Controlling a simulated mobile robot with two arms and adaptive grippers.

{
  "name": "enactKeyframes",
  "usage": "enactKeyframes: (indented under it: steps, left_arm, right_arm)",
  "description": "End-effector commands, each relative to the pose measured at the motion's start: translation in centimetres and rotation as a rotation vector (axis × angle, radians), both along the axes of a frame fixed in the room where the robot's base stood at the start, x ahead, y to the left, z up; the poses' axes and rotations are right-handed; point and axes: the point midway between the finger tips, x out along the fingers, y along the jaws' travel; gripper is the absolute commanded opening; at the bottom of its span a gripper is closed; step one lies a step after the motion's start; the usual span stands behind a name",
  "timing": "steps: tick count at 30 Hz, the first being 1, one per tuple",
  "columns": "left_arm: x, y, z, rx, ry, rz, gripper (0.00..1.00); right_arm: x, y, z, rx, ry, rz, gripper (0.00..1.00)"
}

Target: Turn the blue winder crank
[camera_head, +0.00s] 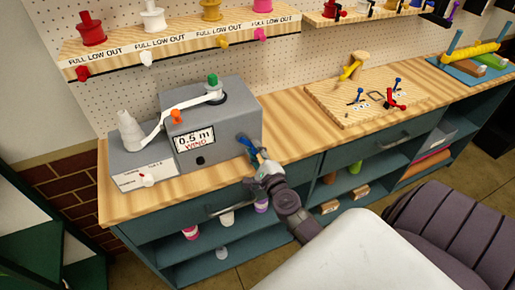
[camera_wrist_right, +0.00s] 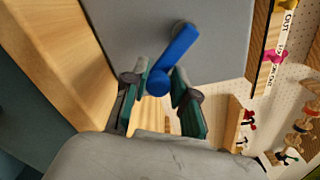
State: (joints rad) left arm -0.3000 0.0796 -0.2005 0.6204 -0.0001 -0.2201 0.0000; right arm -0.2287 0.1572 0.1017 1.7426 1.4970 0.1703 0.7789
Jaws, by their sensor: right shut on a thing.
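The grey winder box (camera_head: 225,125) stands on the wooden counter, with a display reading 0.5 m WIND. A white ribbon runs from a white spool (camera_head: 130,130) to its top. The blue crank (camera_head: 246,144) is on its right side; in the right wrist view the blue crank (camera_wrist_right: 178,58) slants from its hub down to its handle end. My right gripper (camera_head: 260,158) is at the crank, and in the right wrist view my right gripper (camera_wrist_right: 161,92) has its fingers on either side of the handle end, shut on it. My left gripper is not in view.
A pegboard shelf (camera_head: 180,42) with coloured spools is behind the winder. A wooden board (camera_head: 370,95) with small tools lies right of it, and a blue tray (camera_head: 470,68) further right. The counter between winder and board is clear.

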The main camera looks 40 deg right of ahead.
Motion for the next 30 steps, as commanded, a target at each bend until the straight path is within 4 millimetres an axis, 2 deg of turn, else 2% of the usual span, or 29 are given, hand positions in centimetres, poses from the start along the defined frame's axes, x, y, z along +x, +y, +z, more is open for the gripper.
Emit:
enactKeyframes:
  steps: [1, 9, 30]
  left_arm:
    - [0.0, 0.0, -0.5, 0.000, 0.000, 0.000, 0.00]
    - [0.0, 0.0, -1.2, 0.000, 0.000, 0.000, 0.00]
    - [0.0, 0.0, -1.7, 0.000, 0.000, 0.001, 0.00]
  right_arm:
    - [-0.1, 0.5, -1.0, 0.046, 0.001, 0.006, 0.00]
    - [0.2, 1.5, -1.4, 0.295, -0.059, 0.006, 0.00]
    - [0.9, 4.2, -1.2, 0.912, -0.212, 0.008, 0.00]
